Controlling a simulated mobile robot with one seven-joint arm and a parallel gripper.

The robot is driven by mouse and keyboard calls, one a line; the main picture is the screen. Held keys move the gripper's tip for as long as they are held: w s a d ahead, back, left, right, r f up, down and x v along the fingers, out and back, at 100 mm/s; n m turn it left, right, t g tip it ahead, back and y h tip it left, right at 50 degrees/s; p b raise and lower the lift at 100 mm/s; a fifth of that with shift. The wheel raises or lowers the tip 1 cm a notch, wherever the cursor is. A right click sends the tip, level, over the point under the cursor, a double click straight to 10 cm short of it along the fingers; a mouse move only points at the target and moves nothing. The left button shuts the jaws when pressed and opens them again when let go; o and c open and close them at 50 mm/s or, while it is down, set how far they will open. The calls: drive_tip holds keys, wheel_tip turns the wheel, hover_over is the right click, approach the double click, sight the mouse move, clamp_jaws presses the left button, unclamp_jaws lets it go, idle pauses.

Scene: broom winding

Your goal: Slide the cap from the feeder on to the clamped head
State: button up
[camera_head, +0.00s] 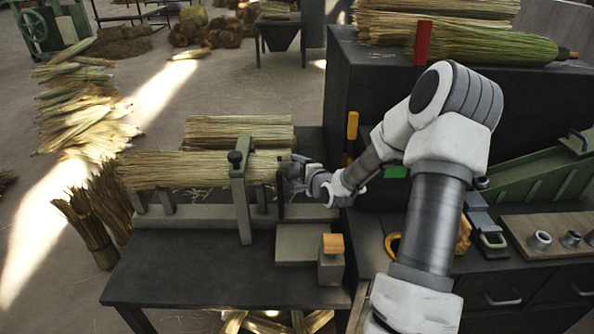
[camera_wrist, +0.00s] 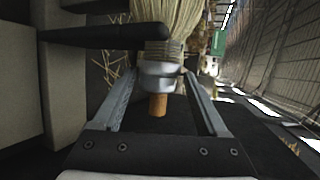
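My gripper (camera_head: 290,172) is at the right end of the head. In the wrist view my gripper (camera_wrist: 159,78) has a finger on each side of the cap and looks closed on it. How far the cap sits over the straw is hard to tell. The feeder (camera_head: 540,170) is a green sloped channel at the right.
A dark bar (camera_wrist: 105,34) crosses near the left finger. A small block with an orange top (camera_head: 333,243) stands on the bench below my gripper. Several metal rings lie on a wooden board (camera_head: 555,222) at the right. The bench front (camera_head: 190,270) is clear.

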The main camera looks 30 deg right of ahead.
drive_tip(key=shift+o, duration=1.3)
drive_tip(key=p+v, duration=0.3)
drive_tip(key=v, duration=1.4)
drive_tip(key=shift+s, duration=0.2)
drive_tip(key=shift+r, duration=0.1)
